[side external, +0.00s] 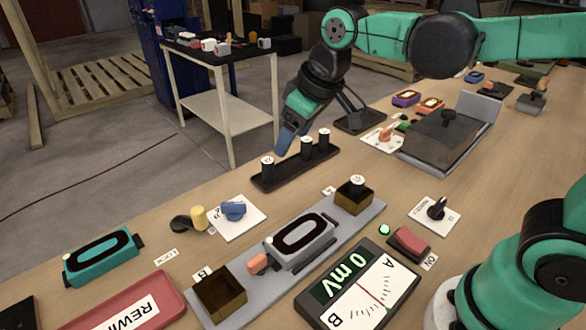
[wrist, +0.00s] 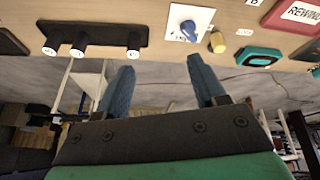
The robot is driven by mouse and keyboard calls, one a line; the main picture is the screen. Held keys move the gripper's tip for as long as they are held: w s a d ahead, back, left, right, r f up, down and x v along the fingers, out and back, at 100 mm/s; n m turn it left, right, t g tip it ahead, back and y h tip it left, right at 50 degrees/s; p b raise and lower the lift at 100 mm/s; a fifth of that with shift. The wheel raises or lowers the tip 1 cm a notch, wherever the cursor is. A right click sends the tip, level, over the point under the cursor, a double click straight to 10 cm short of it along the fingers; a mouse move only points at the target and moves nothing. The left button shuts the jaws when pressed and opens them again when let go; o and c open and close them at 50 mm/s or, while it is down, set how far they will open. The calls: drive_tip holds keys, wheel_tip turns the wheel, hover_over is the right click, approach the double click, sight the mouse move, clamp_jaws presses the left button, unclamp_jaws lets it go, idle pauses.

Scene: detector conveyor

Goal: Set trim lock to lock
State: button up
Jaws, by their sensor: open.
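A small lever with a yellow cylinder (side external: 199,218) and a dark rounded end (side external: 181,224) sits on the bench beside a LOCK label (side external: 166,257). The yellow cylinder also shows in the wrist view (wrist: 217,42), with the label (wrist: 244,31) to its right. A blue knob (side external: 233,210) on a white plate (side external: 250,222) stands just right of the lever in the side view. My gripper (side external: 287,138) is open and empty, above the bench's far edge by the black rack. In the wrist view, its blue fingers (wrist: 163,82) are spread, with nothing between them.
The black rack (side external: 265,184) with three capped cylinders stands near my gripper. A teal detector (side external: 101,257) and a red REWIND panel (side external: 125,305) lie at the left. A grey conveyor strip (side external: 237,290) carries a grey detector (side external: 301,240).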

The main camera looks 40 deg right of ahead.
sight(195, 210)
drive_tip(key=w+a+f+n+g, duration=0.1)
drive_tip(key=w+a+f+n, duration=0.1)
drive_tip(key=w+a+f, duration=0.1)
drive_tip(key=w+a+f+n+g, duration=0.2)
drive_tip(key=w+a+f, duration=0.1)
drive_tip(key=a, duration=0.3)
drive_tip(key=w+a+f+n+g, duration=0.1)
drive_tip(key=w+a+f+n, duration=0.2)
drive_tip(key=w+a, duration=0.1)
drive_tip(key=shift+a+g+h, duration=0.3)
drive_tip(key=shift+a+g, duration=0.1)
drive_tip(key=shift+a+f, duration=0.1)
drive_tip(key=shift+f, duration=2.8)
clamp_jaws()
